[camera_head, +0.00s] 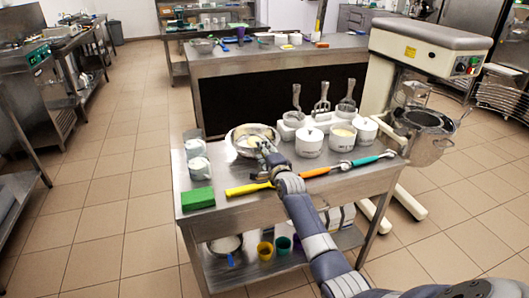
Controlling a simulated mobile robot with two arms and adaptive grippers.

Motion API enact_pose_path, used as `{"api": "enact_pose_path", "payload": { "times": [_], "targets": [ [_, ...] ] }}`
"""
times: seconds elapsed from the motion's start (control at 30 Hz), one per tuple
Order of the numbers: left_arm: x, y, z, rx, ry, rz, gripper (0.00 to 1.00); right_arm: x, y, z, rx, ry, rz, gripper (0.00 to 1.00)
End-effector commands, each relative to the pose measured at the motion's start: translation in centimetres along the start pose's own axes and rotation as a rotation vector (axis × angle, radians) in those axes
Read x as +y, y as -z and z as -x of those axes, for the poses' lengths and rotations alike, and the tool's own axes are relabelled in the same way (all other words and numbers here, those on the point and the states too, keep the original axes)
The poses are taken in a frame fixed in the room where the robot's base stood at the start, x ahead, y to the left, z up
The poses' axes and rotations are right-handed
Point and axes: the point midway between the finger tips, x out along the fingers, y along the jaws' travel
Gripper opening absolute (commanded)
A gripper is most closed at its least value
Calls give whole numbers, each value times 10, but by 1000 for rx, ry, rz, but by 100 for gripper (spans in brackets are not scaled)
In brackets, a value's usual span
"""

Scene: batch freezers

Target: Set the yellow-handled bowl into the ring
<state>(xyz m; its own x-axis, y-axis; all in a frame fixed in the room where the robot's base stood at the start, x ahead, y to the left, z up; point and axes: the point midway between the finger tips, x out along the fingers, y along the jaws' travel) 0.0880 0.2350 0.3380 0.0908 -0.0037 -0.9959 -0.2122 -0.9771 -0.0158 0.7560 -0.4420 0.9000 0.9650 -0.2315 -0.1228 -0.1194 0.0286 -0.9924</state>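A round metal bowl (239,147) with pale contents stands on the steel cart (220,172), left of its middle. A yellow handle (243,189) lies near the cart's front edge, in front of the bowl; I cannot tell whether it belongs to the bowl. The metal ring (427,119) is on the mixer at the right, with a metal vessel below it. My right gripper (264,150) is at the right front rim of the bowl and covers part of it. Its fingers are too small to read, and contact is unclear. My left gripper is not in view.
Orange (318,172) and teal (373,160) handles lie along the front edge. A green sponge (198,199) lies front left.

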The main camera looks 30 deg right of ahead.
Motion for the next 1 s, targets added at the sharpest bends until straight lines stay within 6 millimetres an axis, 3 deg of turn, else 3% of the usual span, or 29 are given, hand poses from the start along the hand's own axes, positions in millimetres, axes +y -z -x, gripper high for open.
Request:
{"api": "enact_pose_path", "payload": {
  "times": [0.17,0.37,1.0],
  "targets": [
    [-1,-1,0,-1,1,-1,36,3,0,3,-1,-6,0,36],
    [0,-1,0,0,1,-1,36,2,-1,20,-1,-1,-2,36],
    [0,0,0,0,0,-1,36,1,0,107,-1,-1,-2,36]
  ]
}}
